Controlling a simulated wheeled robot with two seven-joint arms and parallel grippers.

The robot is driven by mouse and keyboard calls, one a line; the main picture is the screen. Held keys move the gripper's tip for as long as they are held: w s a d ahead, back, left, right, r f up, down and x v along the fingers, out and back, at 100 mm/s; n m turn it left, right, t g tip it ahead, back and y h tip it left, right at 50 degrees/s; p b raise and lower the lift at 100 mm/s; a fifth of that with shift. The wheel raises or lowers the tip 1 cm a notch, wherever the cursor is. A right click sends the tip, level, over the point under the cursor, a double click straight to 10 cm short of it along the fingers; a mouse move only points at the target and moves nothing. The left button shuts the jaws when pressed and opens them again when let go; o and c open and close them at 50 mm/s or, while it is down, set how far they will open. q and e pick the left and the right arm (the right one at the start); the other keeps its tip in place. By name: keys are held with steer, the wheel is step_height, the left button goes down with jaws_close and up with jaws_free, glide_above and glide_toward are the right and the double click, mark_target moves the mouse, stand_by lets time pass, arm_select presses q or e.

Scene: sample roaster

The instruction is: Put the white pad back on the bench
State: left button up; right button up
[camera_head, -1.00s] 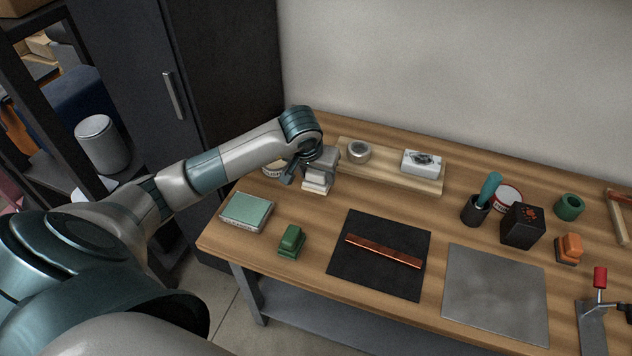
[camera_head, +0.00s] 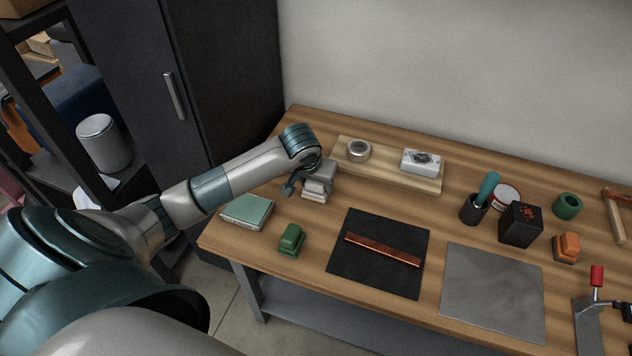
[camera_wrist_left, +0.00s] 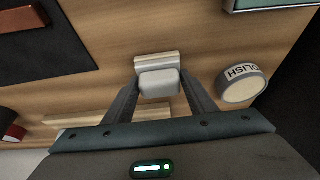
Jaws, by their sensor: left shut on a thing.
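The white pad (camera_head: 315,194) has a pale rounded grip on a flat base. My left gripper (camera_head: 319,179) is shut on the white pad at the back left of the bench (camera_head: 272,152). In the left wrist view the pad's grip (camera_wrist_left: 159,84) sits between the two fingers, with its base beyond them over the wood. The pad is very low over the bench or resting on it; I cannot tell whether it touches. My right gripper is not in view.
A green pad (camera_head: 291,240) and a green box (camera_head: 247,211) lie nearer the front left. A wooden board (camera_head: 388,174) carries a round tin and a white box. A labelled tin (camera_wrist_left: 242,86) stands close to the left gripper. A black mat (camera_head: 375,271) lies to the right.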

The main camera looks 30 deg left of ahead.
arm_select(q)
steer(key=shift+f, duration=0.1)
steer(key=o, duration=1)
steer(key=shift+o, duration=0.2)
steer(key=b+v, duration=0.1)
steer(key=v, duration=1.1)
